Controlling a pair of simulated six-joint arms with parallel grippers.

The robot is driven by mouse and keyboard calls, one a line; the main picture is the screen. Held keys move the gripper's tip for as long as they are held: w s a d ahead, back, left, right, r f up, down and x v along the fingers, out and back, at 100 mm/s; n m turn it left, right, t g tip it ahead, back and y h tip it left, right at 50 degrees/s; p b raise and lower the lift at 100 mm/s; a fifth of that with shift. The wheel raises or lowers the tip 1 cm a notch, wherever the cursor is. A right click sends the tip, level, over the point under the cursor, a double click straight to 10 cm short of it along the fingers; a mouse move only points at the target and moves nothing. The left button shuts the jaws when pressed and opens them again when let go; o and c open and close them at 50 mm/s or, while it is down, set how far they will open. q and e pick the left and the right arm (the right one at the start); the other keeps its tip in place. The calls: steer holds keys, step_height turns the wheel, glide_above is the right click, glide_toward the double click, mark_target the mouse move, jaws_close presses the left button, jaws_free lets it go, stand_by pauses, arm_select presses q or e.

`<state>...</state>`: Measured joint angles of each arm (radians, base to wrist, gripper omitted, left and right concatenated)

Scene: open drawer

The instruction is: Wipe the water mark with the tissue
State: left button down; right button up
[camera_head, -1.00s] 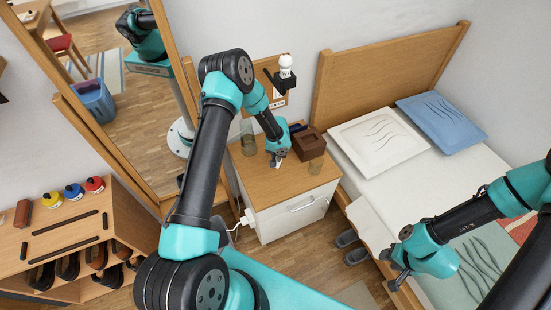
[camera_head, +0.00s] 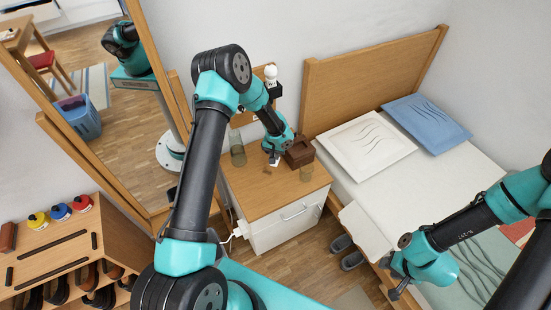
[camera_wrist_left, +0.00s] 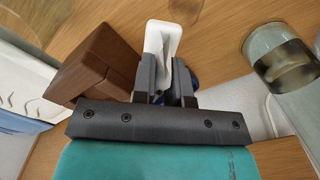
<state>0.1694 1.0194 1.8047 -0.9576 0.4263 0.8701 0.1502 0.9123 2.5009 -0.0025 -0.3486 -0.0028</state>
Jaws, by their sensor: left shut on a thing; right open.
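My left gripper (camera_head: 274,157) is over the bedside cabinet top (camera_head: 256,197), just left of the brown tissue box (camera_head: 299,154). It is shut on a white tissue (camera_head: 275,162), which also shows between the fingers in the left wrist view (camera_wrist_left: 161,42). A small darker brown patch (camera_head: 267,170), perhaps the water mark, lies on the wood just in front of the tissue. I cannot tell whether the tissue touches the wood. My right gripper (camera_head: 397,284) is open and empty beside the bed.
A tall glass (camera_head: 237,152) stands at the cabinet's back left, and another (camera_head: 306,172) stands in front of the tissue box. A lamp (camera_head: 270,76) is on the wall behind. The cabinet top's front part is clear.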

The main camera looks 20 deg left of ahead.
arm_select(q)
steer(key=shift+r, duration=1.15)
steer(key=shift+w, duration=0.1)
